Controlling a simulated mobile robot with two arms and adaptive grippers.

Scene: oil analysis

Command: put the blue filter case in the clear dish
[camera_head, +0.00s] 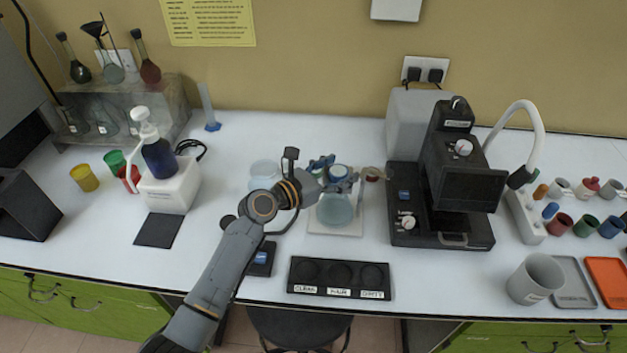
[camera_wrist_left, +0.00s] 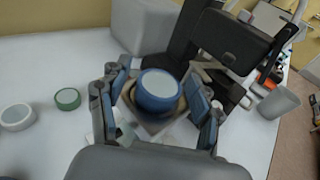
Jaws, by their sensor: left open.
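The blue filter case (camera_wrist_left: 160,90), round with a pale top, shows between the fingers of my left gripper (camera_wrist_left: 157,105) in the left wrist view. The gripper is open around the case; contact cannot be told. A pale, clear round vessel (camera_head: 265,170), which looks like the clear dish, stands left of the gripper, partly behind my arm. My right gripper is not in view.
A black microscope-like device (camera_head: 455,180) stands close on the right. A black labelled holder (camera_head: 340,278) lies at the front edge. In the left wrist view, a white round item (camera_wrist_left: 17,117) and a green-rimmed one (camera_wrist_left: 67,98) lie at left.

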